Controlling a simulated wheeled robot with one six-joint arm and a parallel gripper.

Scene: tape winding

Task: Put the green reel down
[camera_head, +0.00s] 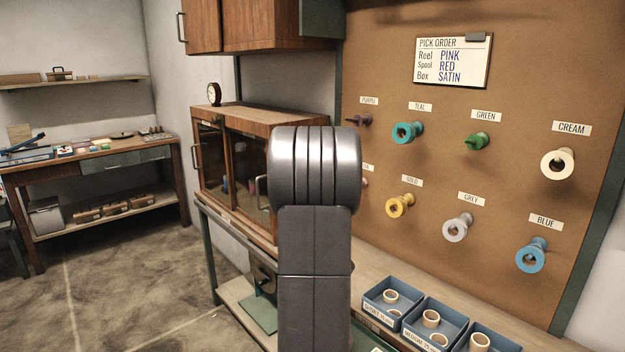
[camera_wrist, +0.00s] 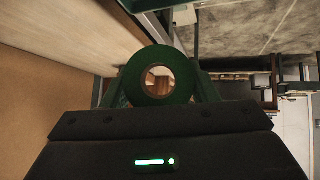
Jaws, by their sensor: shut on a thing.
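The green reel (camera_wrist: 157,54) is in the wrist view, a dark green ring with a round hole seen end-on. My gripper (camera_wrist: 158,82) is shut on it, with a finger at each side. In the head view my arm stands in the middle and hides the gripper and the held reel. On the brown pegboard (camera_head: 405,285) a small green piece (camera_head: 477,141) sticks out under the GREEN label (camera_head: 486,115). I cannot tell whether it is a bare peg or a spool.
Teal, gold, grey, cream and blue spools sit on the pegboard. A card (camera_head: 453,62) lists pink reel, red spool, satin box. Blue bins (camera_head: 434,325) with rings stand on the bench below. A glass-front cabinet (camera_head: 228,150) is left of my arm. Floor is open at lower left.

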